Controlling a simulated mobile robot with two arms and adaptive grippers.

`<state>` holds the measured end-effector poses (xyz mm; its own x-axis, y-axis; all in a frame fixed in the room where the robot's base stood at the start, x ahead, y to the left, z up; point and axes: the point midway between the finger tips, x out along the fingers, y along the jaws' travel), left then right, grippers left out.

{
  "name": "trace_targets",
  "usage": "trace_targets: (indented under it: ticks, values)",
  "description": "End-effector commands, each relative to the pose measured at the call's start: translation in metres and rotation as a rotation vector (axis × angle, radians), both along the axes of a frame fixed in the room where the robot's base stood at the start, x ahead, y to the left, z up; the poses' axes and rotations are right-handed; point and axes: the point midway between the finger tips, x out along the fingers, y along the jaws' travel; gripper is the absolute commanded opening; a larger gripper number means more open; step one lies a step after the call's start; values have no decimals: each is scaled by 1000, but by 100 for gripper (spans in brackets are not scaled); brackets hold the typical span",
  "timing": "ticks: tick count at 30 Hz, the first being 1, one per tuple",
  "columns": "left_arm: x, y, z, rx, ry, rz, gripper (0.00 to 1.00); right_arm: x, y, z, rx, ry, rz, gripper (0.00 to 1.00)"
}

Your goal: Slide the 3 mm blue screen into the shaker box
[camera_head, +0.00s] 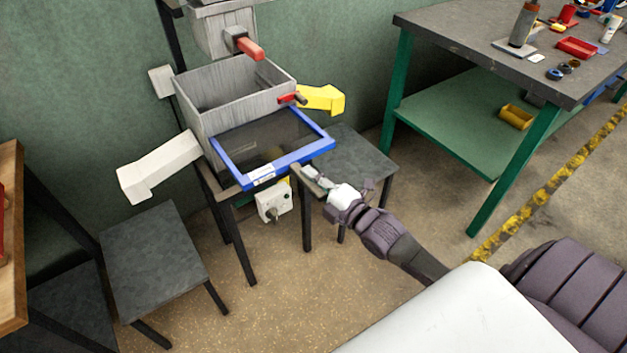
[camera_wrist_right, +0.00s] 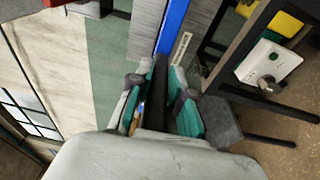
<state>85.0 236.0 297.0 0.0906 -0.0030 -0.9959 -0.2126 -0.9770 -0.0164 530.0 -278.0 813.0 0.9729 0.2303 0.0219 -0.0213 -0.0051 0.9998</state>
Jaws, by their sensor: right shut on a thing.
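The blue-framed screen (camera_head: 287,161) with dark mesh lies in front of the grey shaker box (camera_head: 235,116) in the head view. Its front bar, with a white label, sticks out toward me. Its back edge is hidden at the box wall, so I cannot tell how far in it reaches. My right gripper (camera_head: 308,178) is at the front bar, shut on the screen. In the right wrist view the blue bar (camera_wrist_right: 173,28) runs up from the gripper (camera_wrist_right: 160,72); the gripped spot is mostly hidden. My left gripper is not in view.
A yellow chute (camera_head: 322,98) and a white chute (camera_head: 160,167) stick out from the box's sides. A green workbench (camera_head: 455,115) stands at the right.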

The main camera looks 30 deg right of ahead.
Motion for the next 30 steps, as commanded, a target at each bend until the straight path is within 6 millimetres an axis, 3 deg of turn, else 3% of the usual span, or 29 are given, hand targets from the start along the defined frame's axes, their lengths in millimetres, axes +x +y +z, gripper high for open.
trace_targets:
  ticks: [11,30]
  values:
    - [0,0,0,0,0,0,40,2,0,2,1,-7,1,0]
    - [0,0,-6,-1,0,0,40,27,2,2,-1,-6,1,0]
